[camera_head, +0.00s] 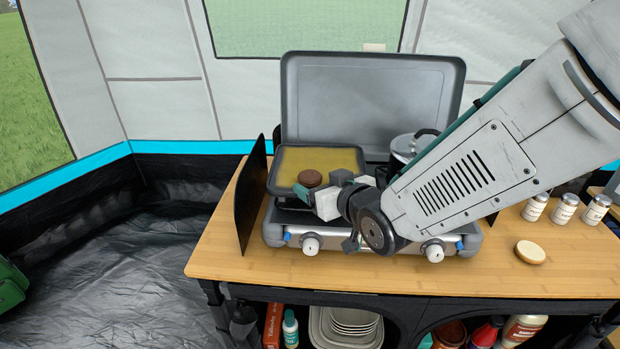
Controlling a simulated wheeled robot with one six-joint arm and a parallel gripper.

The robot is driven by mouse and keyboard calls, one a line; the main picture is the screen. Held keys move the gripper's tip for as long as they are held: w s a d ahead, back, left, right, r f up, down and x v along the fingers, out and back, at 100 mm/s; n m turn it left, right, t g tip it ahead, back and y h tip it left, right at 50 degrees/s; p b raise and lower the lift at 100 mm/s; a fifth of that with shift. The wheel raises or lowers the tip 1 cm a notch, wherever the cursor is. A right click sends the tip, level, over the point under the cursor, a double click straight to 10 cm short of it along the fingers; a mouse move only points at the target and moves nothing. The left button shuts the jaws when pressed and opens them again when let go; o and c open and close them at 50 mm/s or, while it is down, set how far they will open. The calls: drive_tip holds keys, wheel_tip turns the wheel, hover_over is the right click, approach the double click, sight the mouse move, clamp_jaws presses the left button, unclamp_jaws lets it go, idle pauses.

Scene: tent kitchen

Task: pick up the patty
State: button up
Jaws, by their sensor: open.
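The patty (310,178), a round brown disc, lies on the yellowish surface of a square griddle (345,158) on the left side of the camping stove (310,243). My gripper (320,186) is open just in front of the patty, low over the griddle's front edge. One finger is near the patty's front left and the other is to its right. The patty looks free of any grip; whether a finger touches it I cannot tell. My arm hides the stove's right part.
A lidded pot (404,149) stands behind my arm. The raised stove lid (365,95) and a dark side panel (252,195) border the griddle. A bun half (530,252) and several labelled jars (565,208) are on the wooden table (420,277). The table's front is clear.

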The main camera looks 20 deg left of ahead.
sight(315, 180)
drive_tip(key=x, duration=0.3)
drive_tip(key=shift+w, duration=0.1)
drive_tip(key=shift+f, duration=0.1)
drive_tip(key=c, duration=1.2)
drive_tip(key=shift+o, duration=0.2)
